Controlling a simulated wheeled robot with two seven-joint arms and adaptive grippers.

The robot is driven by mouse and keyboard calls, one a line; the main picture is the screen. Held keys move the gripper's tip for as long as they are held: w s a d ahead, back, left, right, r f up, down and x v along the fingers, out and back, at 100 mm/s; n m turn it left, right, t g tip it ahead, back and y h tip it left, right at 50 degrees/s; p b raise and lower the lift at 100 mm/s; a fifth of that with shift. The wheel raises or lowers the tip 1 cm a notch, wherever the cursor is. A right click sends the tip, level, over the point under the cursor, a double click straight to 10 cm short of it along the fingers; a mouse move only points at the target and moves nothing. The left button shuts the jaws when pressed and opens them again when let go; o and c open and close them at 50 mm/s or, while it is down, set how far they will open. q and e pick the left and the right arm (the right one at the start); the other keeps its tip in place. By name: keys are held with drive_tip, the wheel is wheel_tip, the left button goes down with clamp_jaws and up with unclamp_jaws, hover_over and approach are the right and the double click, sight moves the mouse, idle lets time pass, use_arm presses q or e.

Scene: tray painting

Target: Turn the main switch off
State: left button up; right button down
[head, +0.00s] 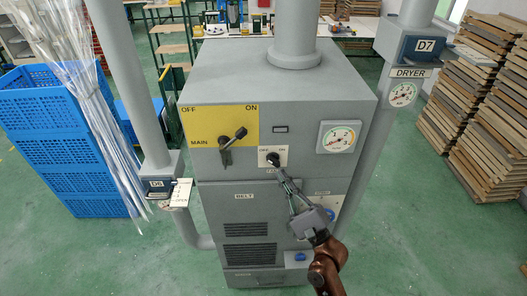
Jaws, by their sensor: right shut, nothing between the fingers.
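The main switch (226,142) is a dark rotary lever on a yellow panel (205,118) on the upper left of the grey cabinet's front. The panel reads OFF at left, ON at right and MAIN below. The lever's handle points up and right, toward ON. My right gripper (282,178) is shut and empty, to the right of and below the main switch. Its tips are just below the small black OFF/ON switch (273,158); I cannot tell whether they touch it. My left gripper is not in view.
The grey cabinet (290,84) also bears a dial gauge (339,138) at right. Pipes with boxes marked D6 (157,184) and D7 (424,46) flank it. Blue crates (50,150) stand at left, stacked wooden boards (487,120) at right. Green floor (420,240) is clear at lower right.

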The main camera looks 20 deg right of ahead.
sight(234, 139)
drive_tip(key=w+a+r+p, duration=0.1)
drive_tip(key=w+a+r, duration=0.1)
drive_tip(key=w, duration=0.1)
drive_tip(key=w+a+r+p, duration=0.2)
drive_tip(key=w+r, duration=0.1)
drive_tip(key=w+a+r+p, duration=0.1)
drive_tip(key=w+a+r, duration=0.1)
drive_tip(key=w, duration=0.1)
drive_tip(key=shift+a+r+p, duration=0.2)
drive_tip(key=shift+p, duration=0.15)
